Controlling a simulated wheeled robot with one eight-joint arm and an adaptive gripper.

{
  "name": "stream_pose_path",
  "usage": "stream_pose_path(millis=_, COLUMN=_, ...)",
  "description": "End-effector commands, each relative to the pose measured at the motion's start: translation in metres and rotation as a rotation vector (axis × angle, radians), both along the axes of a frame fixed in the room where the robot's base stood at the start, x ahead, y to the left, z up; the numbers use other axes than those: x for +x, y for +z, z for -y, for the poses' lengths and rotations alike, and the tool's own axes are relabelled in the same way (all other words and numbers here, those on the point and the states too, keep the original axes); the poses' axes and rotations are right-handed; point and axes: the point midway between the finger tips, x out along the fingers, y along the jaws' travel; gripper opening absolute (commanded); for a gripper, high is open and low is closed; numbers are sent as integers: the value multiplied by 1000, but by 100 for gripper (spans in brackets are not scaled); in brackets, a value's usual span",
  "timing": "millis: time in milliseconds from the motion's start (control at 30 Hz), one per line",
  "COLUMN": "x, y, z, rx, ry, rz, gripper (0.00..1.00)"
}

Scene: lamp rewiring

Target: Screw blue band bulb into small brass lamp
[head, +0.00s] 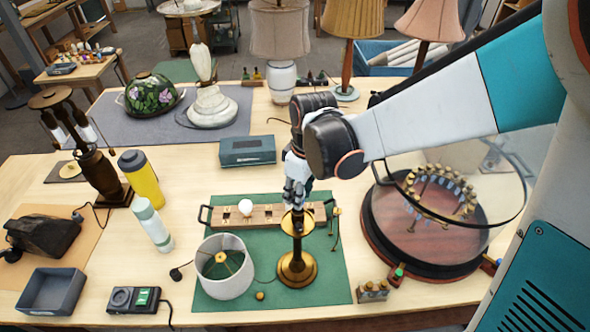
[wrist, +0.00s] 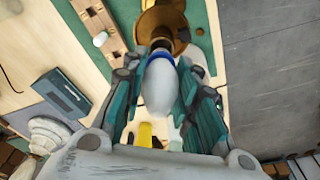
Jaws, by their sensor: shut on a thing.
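The small brass lamp (head: 297,268) stands upright on the green mat, without a shade. My gripper (head: 298,195) is directly above its top, pointing down. In the wrist view my gripper (wrist: 158,92) is shut on the blue band bulb (wrist: 158,90), a white bulb with a blue ring near its base. The bulb's base end points at the brass lamp (wrist: 168,30), lined up with its top. I cannot tell whether the base is inside the socket or just above it. The fingers hide the bulb in the head view.
A wooden rack (head: 264,216) with a white bulb (head: 245,207) stands just behind the lamp. A cream shade (head: 224,270) sits at its left. A round dark-wood stand (head: 420,235) with a clear upright disc is at right. Free mat (head: 325,285) lies right of the lamp.

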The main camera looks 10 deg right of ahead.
Motion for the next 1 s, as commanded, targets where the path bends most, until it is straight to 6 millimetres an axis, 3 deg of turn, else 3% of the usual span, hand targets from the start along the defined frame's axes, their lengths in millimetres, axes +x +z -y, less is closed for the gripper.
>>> stream_pose_path(millis=400, x=0, y=-29, z=0, rx=0, ry=0, rz=0, gripper=7)
stream_pose_path(millis=1000, x=0, y=-30, z=0, rx=0, ry=0, rz=0, gripper=7)
